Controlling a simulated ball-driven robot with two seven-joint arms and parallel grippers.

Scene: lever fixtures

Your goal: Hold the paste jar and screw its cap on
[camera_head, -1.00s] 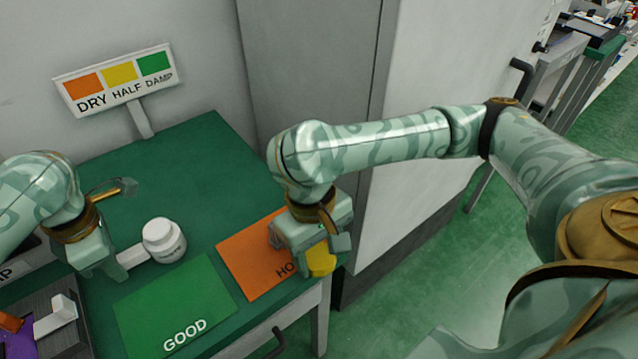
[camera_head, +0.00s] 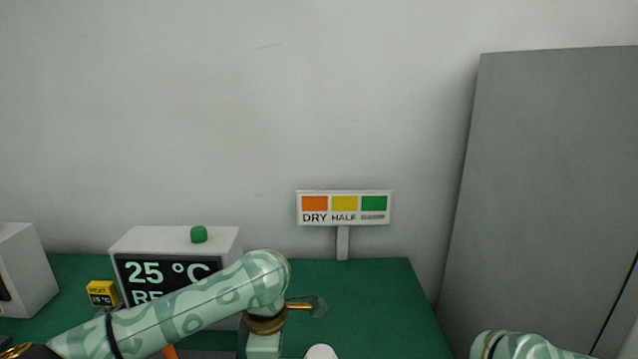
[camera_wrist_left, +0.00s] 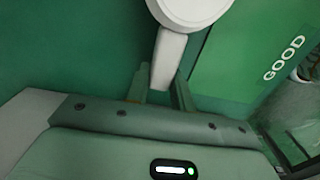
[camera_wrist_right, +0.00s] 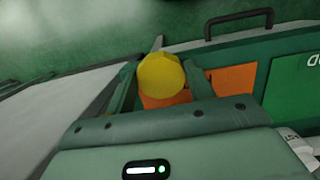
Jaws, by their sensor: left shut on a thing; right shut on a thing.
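The white paste jar (camera_wrist_left: 190,8) is partly cut off at the top of the left wrist view. A pale handle (camera_wrist_left: 168,62) sticks out from it. My left gripper (camera_wrist_left: 160,90) is shut on this handle, one finger on each side. In the head view only a sliver of the jar's white top (camera_head: 322,352) shows at the bottom edge. My right gripper (camera_wrist_right: 160,82) is shut on a yellow round cap (camera_wrist_right: 160,75), seen in the right wrist view. The head view does not show the right gripper or the cap, only part of that arm.
A DRY/HALF/DAMP sign (camera_head: 343,208) stands at the table's back. A display box (camera_head: 180,265) reading 25 °C and a small yellow block (camera_head: 102,293) are at left. A green GOOD mat (camera_wrist_left: 235,65) lies beside the jar. An orange mat (camera_wrist_right: 228,78) shows near the cap. A grey cabinet (camera_head: 545,180) stands right.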

